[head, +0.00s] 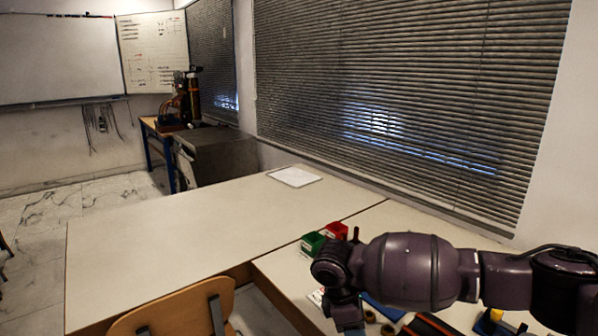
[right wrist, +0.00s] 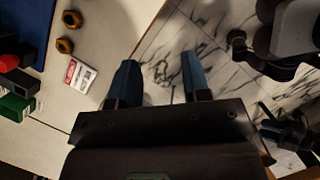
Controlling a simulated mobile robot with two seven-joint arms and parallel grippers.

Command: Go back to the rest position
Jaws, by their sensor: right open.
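My right arm reaches in from the right in the head view, over the near right table. My right gripper (right wrist: 160,78) is open, with two blue fingers apart and nothing between them. In the right wrist view it is past the table edge, with the marble floor behind the fingers. In the head view only the wrist end of this arm shows at the bottom, and its fingertips cannot be made out. My left gripper is not seen in the head view.
A green bin (head: 313,242) and a red bin (head: 336,231) stand on the table beside my right arm. Brass rings (right wrist: 66,45) and a red-white card (right wrist: 79,76) lie near the edge. A chair (head: 175,308) stands in front. The left table (head: 170,240) is mostly clear.

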